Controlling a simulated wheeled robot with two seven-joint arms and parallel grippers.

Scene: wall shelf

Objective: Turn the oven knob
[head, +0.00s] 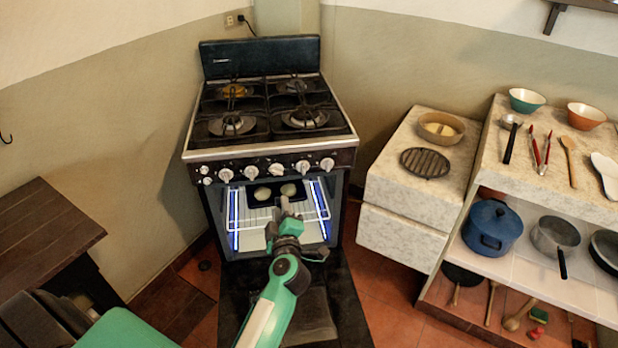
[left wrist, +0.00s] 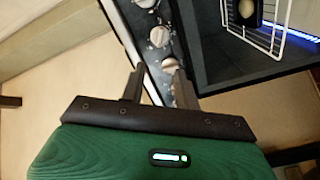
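The stove (head: 266,110) has a row of pale round knobs along its front panel; the middle knob (head: 277,169) is among them. In the left wrist view, several knobs show, one of them a pale knob (left wrist: 160,37) beyond the fingertips. My left gripper (head: 286,204) is in front of the open oven, just below the knob row in the head view. In the left wrist view its two fingers (left wrist: 158,72) are apart with nothing held between them. I cannot tell whether a finger touches a knob. My right gripper is not in view.
The oven door (head: 347,300) is folded down. The lit oven holds a wire rack (head: 251,208) and a dark tray (head: 261,195) with round pale items. A stone counter (head: 407,190) stands right of the stove. A wooden table (head: 45,235) is at left.

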